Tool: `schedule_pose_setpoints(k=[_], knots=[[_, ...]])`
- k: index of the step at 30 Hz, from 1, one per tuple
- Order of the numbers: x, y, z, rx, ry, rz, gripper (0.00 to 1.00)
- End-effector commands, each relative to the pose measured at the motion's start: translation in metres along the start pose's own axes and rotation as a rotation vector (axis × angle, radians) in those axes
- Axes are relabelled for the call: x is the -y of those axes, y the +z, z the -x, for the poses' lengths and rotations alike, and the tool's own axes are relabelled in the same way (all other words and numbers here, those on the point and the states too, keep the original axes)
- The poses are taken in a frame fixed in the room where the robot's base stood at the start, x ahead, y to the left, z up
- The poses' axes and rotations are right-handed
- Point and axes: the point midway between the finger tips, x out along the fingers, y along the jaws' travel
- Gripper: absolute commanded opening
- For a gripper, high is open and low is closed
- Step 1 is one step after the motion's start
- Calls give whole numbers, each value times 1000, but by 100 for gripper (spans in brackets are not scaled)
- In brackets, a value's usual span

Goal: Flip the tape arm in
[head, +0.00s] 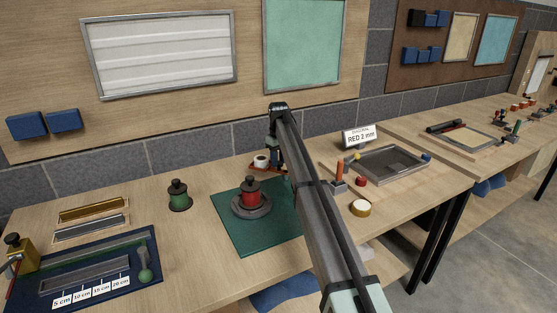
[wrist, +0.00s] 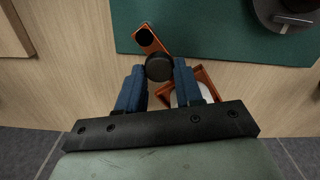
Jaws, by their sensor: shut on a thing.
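My gripper's two blue fingers (wrist: 156,76) are shut on a round black knob (wrist: 159,66) in the wrist view. An orange arm (wrist: 155,46) with a dark round spot on its far end runs from beside the knob over the edge of the green mat. An orange tape holder (wrist: 205,76) with a white roll (wrist: 187,96) in it sits next to the right finger, partly hidden by it. In the head view the tape holder (head: 257,168) and its pale roll (head: 261,161) stand just left of my arm, at the back of the mat. My fingertips are hard to make out there.
The green mat (head: 228,228) bears a grey round base (head: 250,210) with a red spool (head: 251,195). A grey tray (head: 390,163), small tools and a sign (head: 359,136) lie to the right. The wall is close behind.

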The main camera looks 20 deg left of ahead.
Motion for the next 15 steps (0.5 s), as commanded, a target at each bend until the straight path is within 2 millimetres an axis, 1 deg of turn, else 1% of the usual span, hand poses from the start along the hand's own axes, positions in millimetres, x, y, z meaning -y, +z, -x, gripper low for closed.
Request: schedule_pose_setpoints(k=[1, 2, 3, 15], knots=[[0, 0, 0, 0, 0, 0, 3], [0, 0, 0, 0, 0, 0, 1], [0, 0, 0, 0, 0, 0, 0], [0, 0, 0, 0, 0, 9, 0]])
